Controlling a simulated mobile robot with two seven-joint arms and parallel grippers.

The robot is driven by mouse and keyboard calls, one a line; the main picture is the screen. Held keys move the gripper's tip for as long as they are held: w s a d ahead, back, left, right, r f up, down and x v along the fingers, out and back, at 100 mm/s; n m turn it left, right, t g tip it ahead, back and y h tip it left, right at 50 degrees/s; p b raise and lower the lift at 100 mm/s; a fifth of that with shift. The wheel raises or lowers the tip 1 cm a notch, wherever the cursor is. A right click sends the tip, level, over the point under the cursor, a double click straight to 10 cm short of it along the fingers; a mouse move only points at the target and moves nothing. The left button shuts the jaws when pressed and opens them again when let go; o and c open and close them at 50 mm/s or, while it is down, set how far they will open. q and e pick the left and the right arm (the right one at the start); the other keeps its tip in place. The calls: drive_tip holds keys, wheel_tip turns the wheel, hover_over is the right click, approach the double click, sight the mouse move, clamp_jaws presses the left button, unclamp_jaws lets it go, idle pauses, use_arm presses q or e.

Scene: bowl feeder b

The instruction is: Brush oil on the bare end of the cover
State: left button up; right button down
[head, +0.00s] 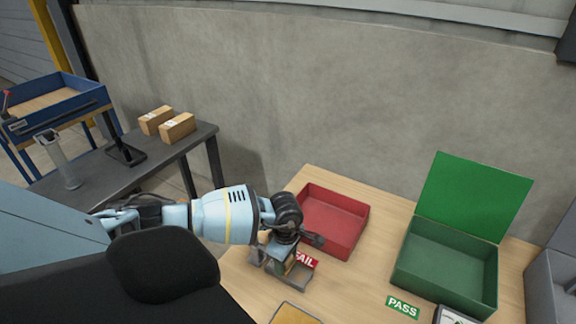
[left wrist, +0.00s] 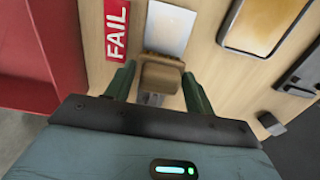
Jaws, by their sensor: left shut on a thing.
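My left gripper (head: 287,262) reaches down over the wooden table beside the red FAIL label. In the left wrist view its two dark green fingers (left wrist: 160,88) are closed on a brown wooden piece (left wrist: 160,76), which looks like a handle. Its lower part is hidden. A pale grey flat piece (left wrist: 170,28) lies just beyond it, and grey metal shows below it. A shallow grey-rimmed tray with an amber surface (left wrist: 262,22) lies to the right; it also shows at the head view's bottom edge (head: 297,313). I cannot clearly make out the cover or its bare end. My right gripper is not in view.
A red open bin (head: 336,222) stands behind the gripper, by the FAIL label (left wrist: 117,28). A green bin (head: 447,268) with a raised lid stands at right, by the PASS label (head: 403,307). Table between the bins is clear. A dark side table (head: 150,163) carries two cartons.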

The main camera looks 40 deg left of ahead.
use_arm(q)
drive_tip(key=shift+a, duration=0.3)
drive_tip(key=shift+w+d, duration=0.2)
drive_tip(key=shift+d, duration=0.7)
drive_tip(key=shift+w+d, duration=0.15)
drive_tip(key=shift+d, duration=0.75)
drive_tip(key=shift+w+d, duration=0.25)
drive_tip(key=shift+d, duration=0.65)
drive_tip(key=shift+w+d, duration=0.2)
drive_tip(key=shift+d, duration=0.65)
drive_tip(key=shift+r, duration=0.1)
